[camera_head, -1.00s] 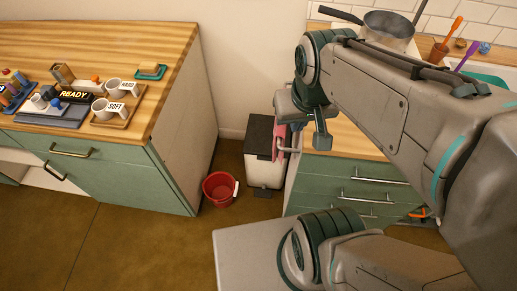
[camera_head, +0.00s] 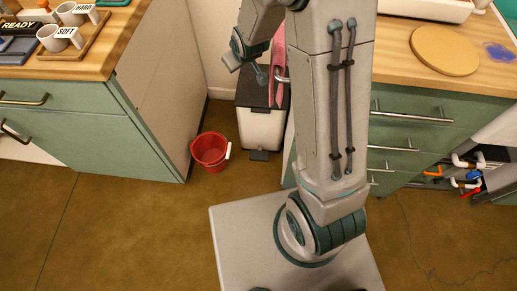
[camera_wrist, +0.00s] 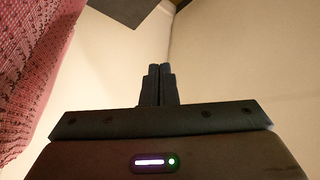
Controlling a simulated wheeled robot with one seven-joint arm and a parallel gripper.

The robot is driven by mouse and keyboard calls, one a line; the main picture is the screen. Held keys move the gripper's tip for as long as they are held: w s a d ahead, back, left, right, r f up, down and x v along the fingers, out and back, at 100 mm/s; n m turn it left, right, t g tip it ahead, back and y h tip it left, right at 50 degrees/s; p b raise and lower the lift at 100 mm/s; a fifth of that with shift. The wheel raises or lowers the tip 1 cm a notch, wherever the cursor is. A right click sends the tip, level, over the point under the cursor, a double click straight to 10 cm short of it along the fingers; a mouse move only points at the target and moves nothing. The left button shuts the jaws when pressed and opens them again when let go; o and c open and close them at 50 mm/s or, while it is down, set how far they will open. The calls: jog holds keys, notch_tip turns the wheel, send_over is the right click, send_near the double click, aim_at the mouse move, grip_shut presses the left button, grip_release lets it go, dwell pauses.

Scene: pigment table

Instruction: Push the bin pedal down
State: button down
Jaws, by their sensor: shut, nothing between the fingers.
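The bin (camera_head: 262,130) is a white box with a dark lid (camera_head: 248,96), standing on the floor in the gap between the two cabinets. Its dark pedal (camera_head: 259,155) juts out at the base of its front. In the head view my gripper (camera_head: 262,76) is above the lid, well above the pedal. In the wrist view its two dark fingers (camera_wrist: 159,70) are together with nothing between them. The pedal does not show in the wrist view. My arm hides part of the area right of the bin.
A red bucket (camera_head: 211,150) stands on the floor just left of the bin. A pink towel (camera_head: 277,62) hangs by the right cabinet and shows close on the left of the wrist view (camera_wrist: 35,60). Green cabinets flank the gap. Floor before the pedal is clear.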

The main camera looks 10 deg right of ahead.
aim_at(259, 155)
jog(key=w+a+f+n+t+y+b, duration=0.1)
jog(key=w+a+f+n+b, duration=0.3)
jog(key=f, duration=0.8)
jog(key=a+f+m+y+b, duration=0.15)
jog(key=f+b, duration=0.35)
jog(key=f, duration=0.6)
jog(key=w+a+f+n+t+b, duration=0.1)
jog(key=w+a+f+n+b, duration=0.3)
jog(key=f, duration=0.8)
jog(key=s+d+f+b, duration=0.1)
jog(key=d+f+b, duration=0.1)
jog(key=d+f, duration=0.1)
jog(key=s+d+f+m+h+b, duration=0.1)
jog(key=s+d+f+b, duration=0.1)
jog(key=f, duration=0.3)
jog(key=s+d+f+m+h+b, duration=0.1)
jog(key=s+d+f+b, duration=0.1)
jog(key=d+f, duration=0.2)
jog(key=shift+s+d+f+m, duration=0.2)
jog(key=shift+d+f+m, duration=0.05)
jog(key=shift+f, duration=0.2)
jog(key=d, duration=0.2)
jog(key=s+d+f+m+h, duration=0.1)
jog(key=d, duration=0.1)
jog(key=s+d+h, duration=0.1)
jog(key=d, duration=0.1)
jog(key=shift+s+d+f+b, duration=0.2)
jog(key=shift+d+b, duration=0.15)
jog(key=shift+f, duration=0.1)
